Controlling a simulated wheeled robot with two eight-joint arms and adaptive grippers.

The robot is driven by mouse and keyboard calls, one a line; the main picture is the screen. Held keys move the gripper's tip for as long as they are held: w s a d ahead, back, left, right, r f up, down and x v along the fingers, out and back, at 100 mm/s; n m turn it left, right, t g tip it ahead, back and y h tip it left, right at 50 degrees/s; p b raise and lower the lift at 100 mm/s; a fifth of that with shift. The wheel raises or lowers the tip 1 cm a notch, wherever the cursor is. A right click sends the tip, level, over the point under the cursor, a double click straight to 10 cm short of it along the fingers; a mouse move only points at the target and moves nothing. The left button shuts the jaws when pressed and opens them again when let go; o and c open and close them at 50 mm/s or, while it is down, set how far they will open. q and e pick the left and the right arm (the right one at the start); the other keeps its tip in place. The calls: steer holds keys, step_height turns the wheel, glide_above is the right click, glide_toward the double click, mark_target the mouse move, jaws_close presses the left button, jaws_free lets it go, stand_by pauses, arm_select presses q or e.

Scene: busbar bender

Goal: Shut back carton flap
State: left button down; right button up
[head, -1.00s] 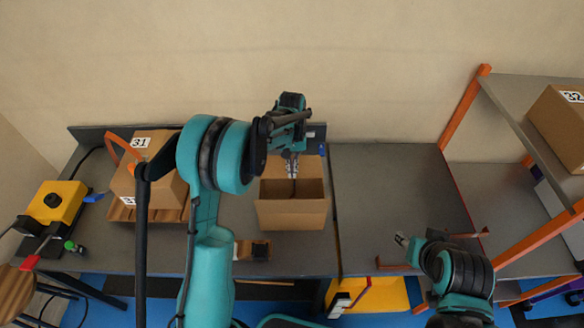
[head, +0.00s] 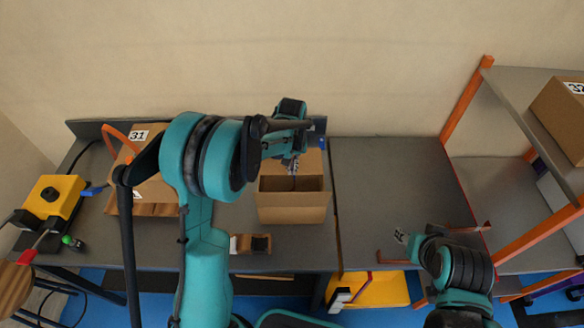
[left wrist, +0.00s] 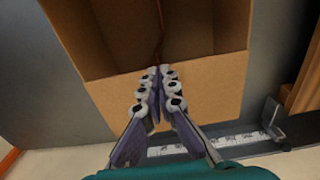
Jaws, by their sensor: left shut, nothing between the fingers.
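The open carton (head: 292,213) stands on the grey bench with its dark inside showing. Its back flap (head: 312,163) lies folded outward behind the opening, toward the wall, partly hidden by my left arm. In the left wrist view the flap (left wrist: 215,95) is a flat brown panel below the opening. My left gripper (head: 290,167) is shut and empty over the back of the carton. In the left wrist view its fingertips (left wrist: 156,72) overlap the flap near its fold; I cannot tell if they touch. My right gripper (head: 401,237) is small, near the bench front, away from the carton.
A carton marked 31 (head: 150,190) stands at left, partly behind my left arm. A yellow device (head: 55,196) sits farther left. A small black and brown item (head: 250,244) lies before the carton. The right bench (head: 390,190) is mostly clear, beside an orange-framed shelf (head: 466,100).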

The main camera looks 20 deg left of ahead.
arm_select(q)
steer(key=shift+r+p, duration=0.5)
steer(key=shift+r, duration=0.45)
step_height(320, 180, up, 5)
steer(key=p, duration=0.2)
steer(key=shift+p, duration=0.3)
step_height(320, 180, up, 8)
steer(key=p, duration=0.1)
steer(key=s+f+m+t+b, duration=0.1)
steer(key=s+f+t+b, duration=0.1)
steer(key=s, duration=0.5)
steer(key=s+f+m+t+b, duration=0.1)
steer(key=s+f+t+b, duration=0.1)
steer(key=s+b, duration=0.3)
steer(key=s+f+m+t+b, duration=0.1)
steer(key=s+f+t+b, duration=0.1)
steer(key=s, duration=0.8)
steer(key=shift+s+a+t+b, duration=0.25)
steer(key=shift+t+b, duration=0.15)
steer(key=shift+b, duration=0.3)
steer(key=shift+m, duration=0.3)
